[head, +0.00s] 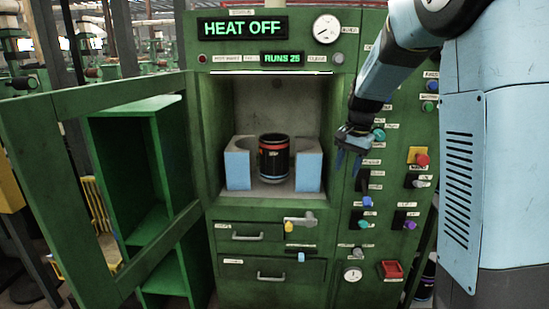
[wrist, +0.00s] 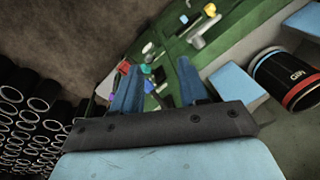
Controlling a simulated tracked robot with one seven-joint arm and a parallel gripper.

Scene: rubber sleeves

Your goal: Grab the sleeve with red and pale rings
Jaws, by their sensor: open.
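A black sleeve (head: 274,160) stands upright in the open chamber of the green machine, between two pale blue blocks. In the wrist view the sleeve (wrist: 284,80) is at the right edge, partly cut off, with a red ring and a pale blue ring and white lettering. My gripper (head: 348,163) hangs in front of the machine's right-hand control panel, to the right of the chamber and apart from the sleeve. Its two blue fingers (wrist: 156,72) are spread with nothing between them.
The left block (head: 238,169) and right block (head: 308,170) flank the sleeve closely. The green door (head: 95,95) stands open at left. Knobs and buttons cover the panel (head: 375,215). Many black tubes (wrist: 35,105) are stacked at left in the wrist view. The sign reads HEAT OFF (head: 242,27).

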